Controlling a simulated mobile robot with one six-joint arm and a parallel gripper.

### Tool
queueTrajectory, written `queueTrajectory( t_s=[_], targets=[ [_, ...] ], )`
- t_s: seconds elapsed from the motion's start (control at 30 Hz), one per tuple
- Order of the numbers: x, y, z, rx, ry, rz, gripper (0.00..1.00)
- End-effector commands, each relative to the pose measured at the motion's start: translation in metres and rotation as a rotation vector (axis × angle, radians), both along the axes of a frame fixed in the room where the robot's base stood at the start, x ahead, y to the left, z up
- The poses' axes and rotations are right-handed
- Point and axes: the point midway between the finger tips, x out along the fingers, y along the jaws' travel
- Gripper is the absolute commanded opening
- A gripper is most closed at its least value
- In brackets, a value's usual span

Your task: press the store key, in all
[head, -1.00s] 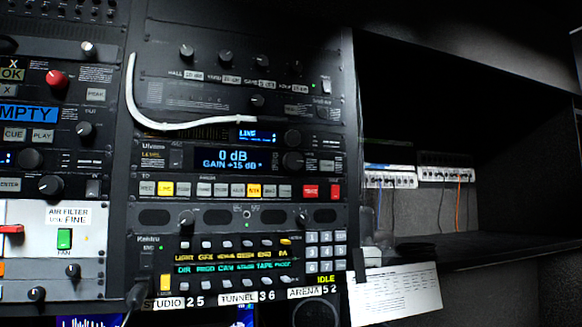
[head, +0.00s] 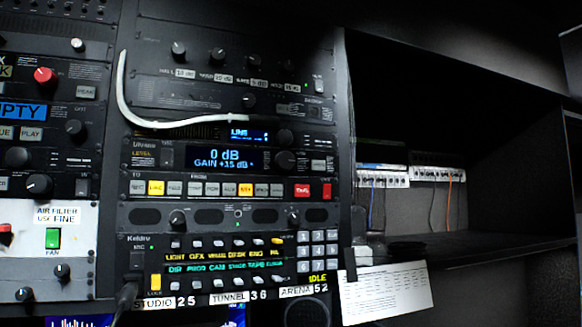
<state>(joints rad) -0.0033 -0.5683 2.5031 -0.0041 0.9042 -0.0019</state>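No key that I can read as "store" shows in the head view; most key legends are too small to read. A row of keys sits mid-rack under the gain unit (head: 222,157). In it, one key (head: 157,188) near the left and one key (head: 245,189) right of the middle are lit yellow. The gain unit's display reads "0 dB, GAIN +15 dB". My gripper is not in view.
A white cable (head: 150,122) droops over the panels above the gain unit. An intercom panel (head: 140,252) with switches and a keypad (head: 317,252) sits below. A paper sheet (head: 385,292) hangs at lower right. A dark open shelf (head: 470,248) lies to the right.

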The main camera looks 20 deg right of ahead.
Motion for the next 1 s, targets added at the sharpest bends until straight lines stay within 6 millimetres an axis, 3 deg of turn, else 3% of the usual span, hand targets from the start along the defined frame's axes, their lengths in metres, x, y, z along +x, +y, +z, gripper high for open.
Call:
queueTrajectory(
  t_s=[0.3, 1.0],
  targets=[
    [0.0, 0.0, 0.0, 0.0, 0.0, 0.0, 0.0],
    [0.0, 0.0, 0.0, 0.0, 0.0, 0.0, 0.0]
  ],
)
